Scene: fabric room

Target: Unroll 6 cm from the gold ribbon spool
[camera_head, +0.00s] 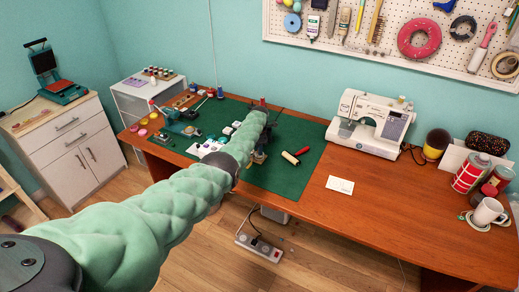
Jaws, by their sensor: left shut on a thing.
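My left arm, in a pale green padded sleeve, comes in from the lower left and reaches over the green cutting mat (285,182). My left gripper (262,146) is small and dark at its far end, low over the mat. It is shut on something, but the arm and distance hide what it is. I cannot make out the gold ribbon spool for sure; it may be hidden behind the arm. A cream roll (290,158) with dark ends lies on the mat right of the gripper. My right gripper is not in view.
A white sewing machine (368,122) stands right of the mat. A white card (340,185) lies on the brown table (400,215). A mug (487,212) and red-and-white cans stand at the far right. Several small items crowd the mat's left. The table's front middle is free.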

